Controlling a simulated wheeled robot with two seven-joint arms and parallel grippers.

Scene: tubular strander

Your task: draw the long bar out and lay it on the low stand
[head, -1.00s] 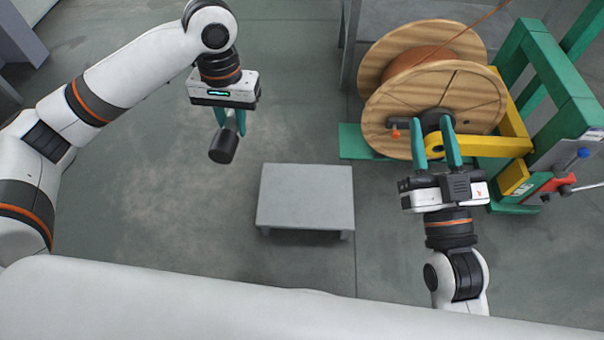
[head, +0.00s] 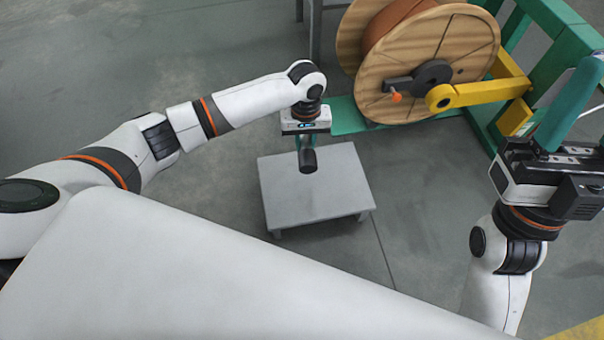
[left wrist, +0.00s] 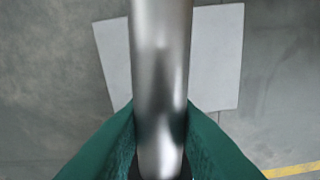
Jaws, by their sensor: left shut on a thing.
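My left gripper (head: 306,138) is shut on the long bar. In the head view the bar is seen nearly end-on, and its dark end (head: 308,160) shows below the fingers. In the left wrist view the bar is a shiny steel cylinder (left wrist: 160,70) between the green fingers (left wrist: 160,150). The low stand (head: 285,205) is a grey, flat-topped table. The gripper and bar appear above its far part, and the stand top also shows behind the bar in the left wrist view (left wrist: 215,60). My right gripper (head: 577,120) is at the right edge, partly cut off, its fingers apart and empty.
A wooden reel (head: 430,60) with copper-coloured winding stands at the upper right, with a yellow arm (head: 480,95) at its hub and a green frame (head: 550,60) beside it. A green base plate (head: 350,118) lies behind the stand. Floor left of the stand is clear.

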